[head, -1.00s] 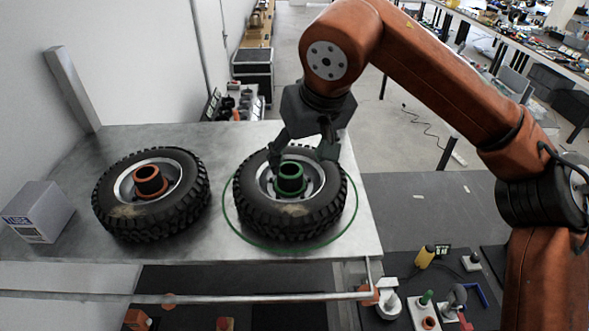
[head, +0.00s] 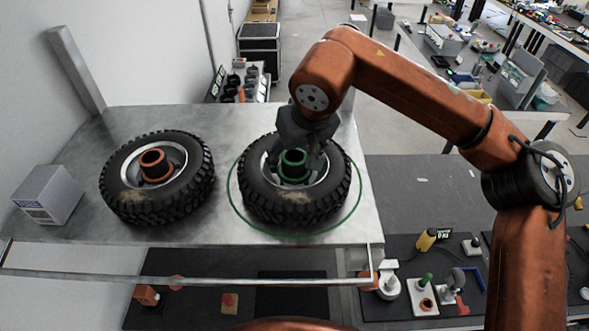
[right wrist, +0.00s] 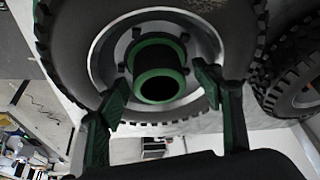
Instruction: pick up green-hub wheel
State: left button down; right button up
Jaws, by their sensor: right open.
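The green-hub wheel (head: 258,199) lies flat on the metal table inside a thin green ring in the head view. Its green hub (head: 294,165) stands up in the middle. My right gripper (head: 297,160) is over this wheel, close to the hub. In the right wrist view, my right gripper (right wrist: 162,98) is open, with one finger on each side of the green hub (right wrist: 158,72); the hub lies between and beyond the fingertips. I cannot tell whether they touch it. The left gripper is not in view.
An orange-hub wheel (head: 125,205) lies to the left on the same table (head: 225,125). A grey box (head: 48,194) stands at the left edge. A metal rail (head: 200,282) runs along the front, with a dark tool board below right.

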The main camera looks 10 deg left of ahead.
grip_shut()
dwell(0.7)
jog(key=shift+w+r, duration=0.1)
jog(key=shift+r, duration=0.1)
